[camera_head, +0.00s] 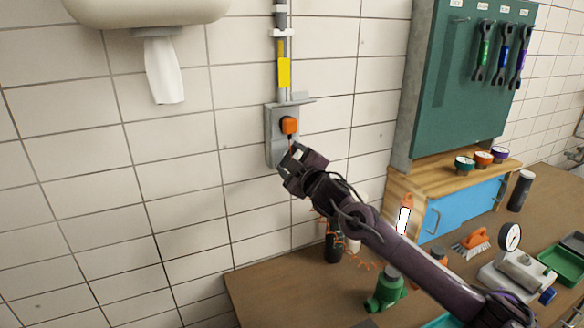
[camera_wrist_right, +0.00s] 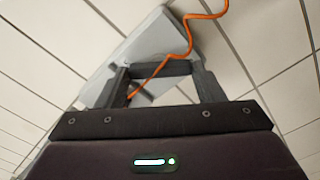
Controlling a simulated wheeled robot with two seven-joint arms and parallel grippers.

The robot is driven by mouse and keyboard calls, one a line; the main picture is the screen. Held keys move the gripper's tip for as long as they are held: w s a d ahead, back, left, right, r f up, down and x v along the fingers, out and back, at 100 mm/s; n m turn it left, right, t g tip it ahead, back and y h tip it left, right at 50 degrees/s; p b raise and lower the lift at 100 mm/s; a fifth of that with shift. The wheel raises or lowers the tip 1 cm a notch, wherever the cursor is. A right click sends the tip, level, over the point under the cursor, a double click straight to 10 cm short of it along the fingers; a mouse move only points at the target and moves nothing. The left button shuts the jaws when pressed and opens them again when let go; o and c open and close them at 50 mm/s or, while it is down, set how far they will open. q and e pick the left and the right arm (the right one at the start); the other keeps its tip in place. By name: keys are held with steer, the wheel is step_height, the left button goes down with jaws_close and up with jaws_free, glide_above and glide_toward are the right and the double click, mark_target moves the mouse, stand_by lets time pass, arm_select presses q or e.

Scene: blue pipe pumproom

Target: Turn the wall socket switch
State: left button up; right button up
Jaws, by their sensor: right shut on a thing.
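The grey wall socket box (camera_head: 277,148) is fixed to the tiled wall under a vertical conduit. An orange plug (camera_head: 289,125) sits in its upper part, with a thin orange cable hanging down. My left gripper is not in view.
A paper towel dispenser (camera_head: 147,10) hangs at upper left. Below my right arm, a brown worktop (camera_head: 285,290) holds a dark bottle (camera_head: 333,246), a green object (camera_head: 386,292) and a gauge (camera_head: 510,236). A green tool board (camera_head: 460,85) stands at right. The wall left of the socket is clear.

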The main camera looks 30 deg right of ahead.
steer(key=shift+n+b, duration=0.45)
steer(key=shift+n, duration=0.35)
steer(key=o, duration=1)
steer(key=shift+s, duration=0.1)
